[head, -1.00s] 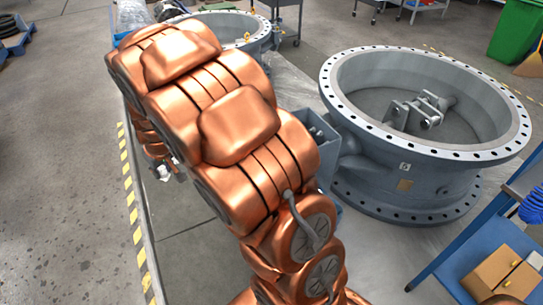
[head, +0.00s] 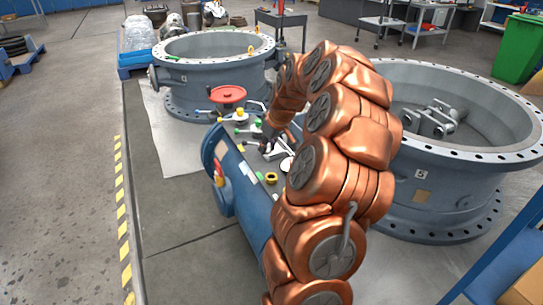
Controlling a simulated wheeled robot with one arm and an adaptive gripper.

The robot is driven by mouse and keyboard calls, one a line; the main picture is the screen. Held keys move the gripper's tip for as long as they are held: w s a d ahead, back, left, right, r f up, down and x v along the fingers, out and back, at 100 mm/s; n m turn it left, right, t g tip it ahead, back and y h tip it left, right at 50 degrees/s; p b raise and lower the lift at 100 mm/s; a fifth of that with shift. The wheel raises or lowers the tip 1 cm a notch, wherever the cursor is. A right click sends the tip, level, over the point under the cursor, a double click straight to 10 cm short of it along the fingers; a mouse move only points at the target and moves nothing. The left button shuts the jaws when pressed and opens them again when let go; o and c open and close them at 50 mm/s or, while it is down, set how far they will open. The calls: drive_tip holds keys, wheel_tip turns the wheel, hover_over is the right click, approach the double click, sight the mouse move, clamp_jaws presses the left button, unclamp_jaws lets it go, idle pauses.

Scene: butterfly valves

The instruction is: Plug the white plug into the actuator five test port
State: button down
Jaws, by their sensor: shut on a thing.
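My gripper (head: 267,143) is small and partly dark in the head view, at the end of my copper arm, over the top of a blue actuator (head: 233,185). It is shut on a small white thing, which looks like the white plug; the fingers hide much of it. The actuator's top carries small fittings with green, yellow and white parts, and a brass-coloured ring (head: 271,179). A white round part (head: 288,164) sits right of the gripper, partly behind my arm. I cannot tell which fitting is the actuator five test port, nor whether the plug touches one.
A red handwheel (head: 228,94) stands just behind the actuator. A large grey valve ring (head: 180,75) is behind it, and another (head: 440,190) stands at right behind my arm.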

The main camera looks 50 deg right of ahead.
drive_tip(key=shift+s+d+f, duration=0.4)
drive_tip(key=shift+s+d, duration=0.05)
drive_tip(key=shift+d, duration=0.1)
drive_tip(key=b, duration=0.2)
hover_over(269, 175)
drive_tip(key=s, duration=0.1)
drive_tip(key=shift+s+a+f, duration=0.1)
drive_tip(key=shift+f, duration=1.65)
drive_tip(key=shift+s+f, duration=0.1)
drive_tip(key=shift+f, duration=1.6)
drive_tip(key=shift+s+f+b, duration=0.1)
drive_tip(key=shift+f+b, duration=0.75)
drive_tip(key=shift+f, duration=0.45)
idle(0.4)
drive_tip(key=c, duration=0.9)
unclamp_jaws()
drive_tip(key=shift+o, duration=0.3)
drive_tip(key=o, duration=0.5)
drive_tip(key=shift+c, duration=0.2)
